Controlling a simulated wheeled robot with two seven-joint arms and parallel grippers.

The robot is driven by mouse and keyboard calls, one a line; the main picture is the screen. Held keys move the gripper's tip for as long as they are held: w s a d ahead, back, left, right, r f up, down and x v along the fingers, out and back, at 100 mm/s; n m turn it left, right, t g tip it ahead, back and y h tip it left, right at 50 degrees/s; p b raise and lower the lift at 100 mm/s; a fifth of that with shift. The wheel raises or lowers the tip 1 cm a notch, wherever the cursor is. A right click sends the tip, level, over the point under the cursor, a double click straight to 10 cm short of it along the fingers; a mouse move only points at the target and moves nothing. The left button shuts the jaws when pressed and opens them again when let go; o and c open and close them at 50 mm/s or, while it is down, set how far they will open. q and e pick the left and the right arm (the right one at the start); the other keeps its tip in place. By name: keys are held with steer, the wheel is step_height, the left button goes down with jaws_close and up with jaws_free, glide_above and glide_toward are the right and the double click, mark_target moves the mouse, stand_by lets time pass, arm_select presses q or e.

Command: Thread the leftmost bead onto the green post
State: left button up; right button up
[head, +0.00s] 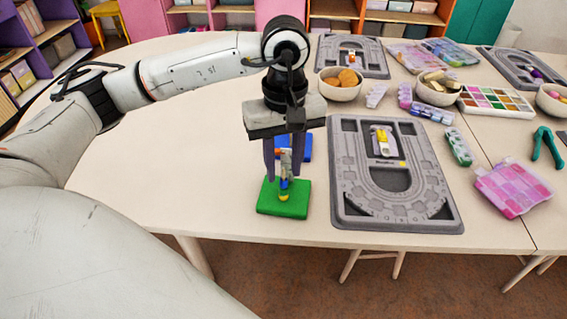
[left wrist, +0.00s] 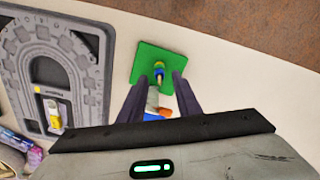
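A green board (head: 283,207) lies near the table's front edge, with an upright post on it. A yellow bead (head: 284,197) and a blue bead (head: 284,184) appear to sit low around this post. The green post tip (left wrist: 158,64) shows in the left wrist view. My left gripper (head: 283,176) points down over the board; its two fingers stand apart on either side of the post, and I see no bead clearly gripped. A blue board (head: 306,148) lies just behind, partly hidden by the fingers; a small orange piece shows there. My right gripper is not in view.
A grey bead tray (head: 345,205) lies right of the green board, with a yellow-and-white item (head: 381,139) in it. Bowls (head: 340,92), bead boxes and a paint palette (head: 496,101) stand further back. The table left of the boards is clear.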

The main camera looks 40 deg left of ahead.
arm_select(q)
steer(key=shift+w+r, duration=0.1)
steer(key=shift+r, duration=0.55)
step_height(320, 180, up, 9)
steer(key=shift+p, duration=0.35)
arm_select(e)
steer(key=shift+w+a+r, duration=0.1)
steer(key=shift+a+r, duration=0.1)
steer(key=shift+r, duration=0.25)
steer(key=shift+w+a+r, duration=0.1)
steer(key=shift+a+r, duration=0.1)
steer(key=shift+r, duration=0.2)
